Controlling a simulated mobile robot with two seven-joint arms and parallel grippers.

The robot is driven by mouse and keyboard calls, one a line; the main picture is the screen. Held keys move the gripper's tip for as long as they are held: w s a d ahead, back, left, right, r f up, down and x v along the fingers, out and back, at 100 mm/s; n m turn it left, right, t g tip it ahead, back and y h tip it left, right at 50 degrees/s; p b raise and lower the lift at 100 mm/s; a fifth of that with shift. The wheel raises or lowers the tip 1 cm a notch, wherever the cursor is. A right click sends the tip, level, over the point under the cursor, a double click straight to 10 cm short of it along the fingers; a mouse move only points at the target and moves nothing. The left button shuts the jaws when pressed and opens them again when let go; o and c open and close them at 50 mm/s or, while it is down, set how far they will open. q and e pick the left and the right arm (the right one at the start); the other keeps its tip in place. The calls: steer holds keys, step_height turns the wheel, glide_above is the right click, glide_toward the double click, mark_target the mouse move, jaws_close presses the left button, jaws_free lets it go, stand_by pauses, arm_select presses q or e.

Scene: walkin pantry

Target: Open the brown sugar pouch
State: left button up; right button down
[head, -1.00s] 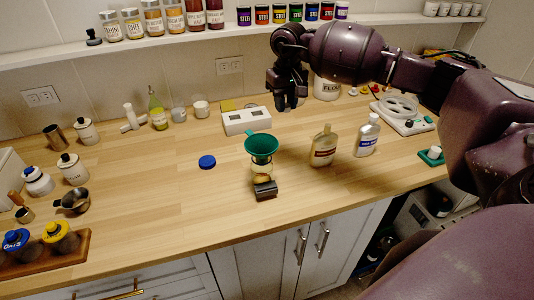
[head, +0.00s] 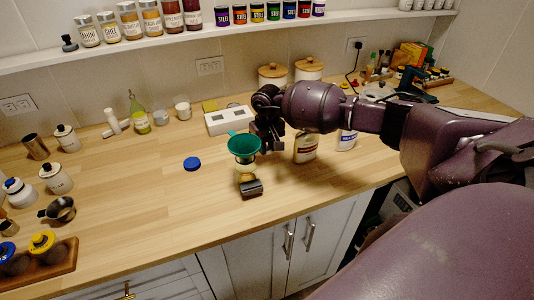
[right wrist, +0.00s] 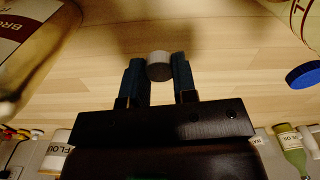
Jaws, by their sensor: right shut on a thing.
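The brown sugar pouch (head: 306,148) stands upright on the wooden counter, its upper part hidden behind my right arm. In the right wrist view its labelled side (right wrist: 30,50) fills the upper left corner, apart from the fingers. My right gripper (head: 268,146) is low over the counter, just right of the green funnel (head: 243,146). In the right wrist view the right gripper (right wrist: 158,75) is shut on a small pale round cap (right wrist: 159,65), held between its fingertips. Whether the pouch's spout is bare is hidden. My left gripper is not in view.
A second pouch (head: 347,139) stands right of the brown sugar pouch, partly hidden by my arm. A blue lid (head: 192,163) lies left of the funnel; a dark block (head: 252,188) sits in front. A white box (head: 228,120) stands behind. The left-middle counter is clear.

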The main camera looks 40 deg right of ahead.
mark_target(267, 160)
step_height(267, 160, down, 3)
steer(key=shift+f, duration=0.15)
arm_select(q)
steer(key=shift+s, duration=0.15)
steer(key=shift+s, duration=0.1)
arm_select(e)
steer(key=shift+f, duration=0.2)
steer(key=c, duration=0.9)
jaws_free()
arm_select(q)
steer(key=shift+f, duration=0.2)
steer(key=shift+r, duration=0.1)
arm_select(e)
steer(key=shift+r, duration=0.1)
